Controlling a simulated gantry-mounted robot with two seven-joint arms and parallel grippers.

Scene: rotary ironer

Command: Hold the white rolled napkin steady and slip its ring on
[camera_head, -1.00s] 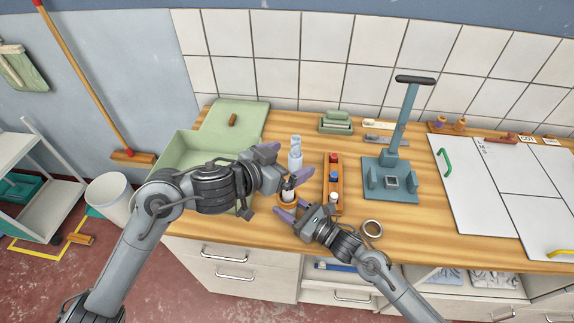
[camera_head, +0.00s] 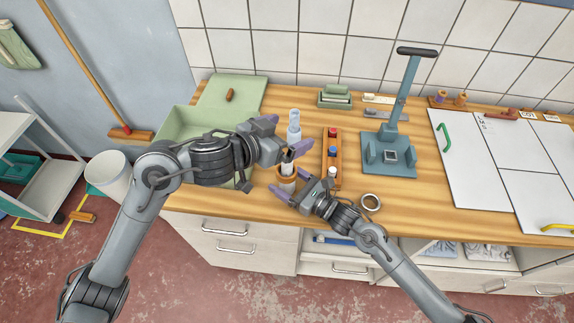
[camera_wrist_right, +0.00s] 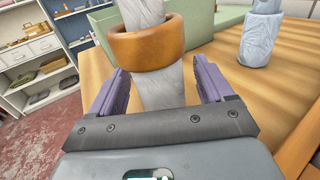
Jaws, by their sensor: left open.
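The white rolled napkin (camera_wrist_right: 163,90) stands upright in the right wrist view. The orange-brown ring (camera_wrist_right: 147,42) is around it, with napkin showing above and below; the ring also shows in the head view (camera_head: 287,171). My right gripper (camera_wrist_right: 164,76) has its purple fingers either side of the napkin, below the ring, with small gaps; it also shows in the head view (camera_head: 292,192). My left gripper (camera_head: 296,148) is open by the napkin's top, above the ring, and partly hides it. Whether its fingers touch the napkin cannot be told.
Another whitish napkin roll (camera_head: 294,130) stands just behind. A blue-grey press (camera_head: 388,156) stands further right; a green box (camera_head: 185,150) is left.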

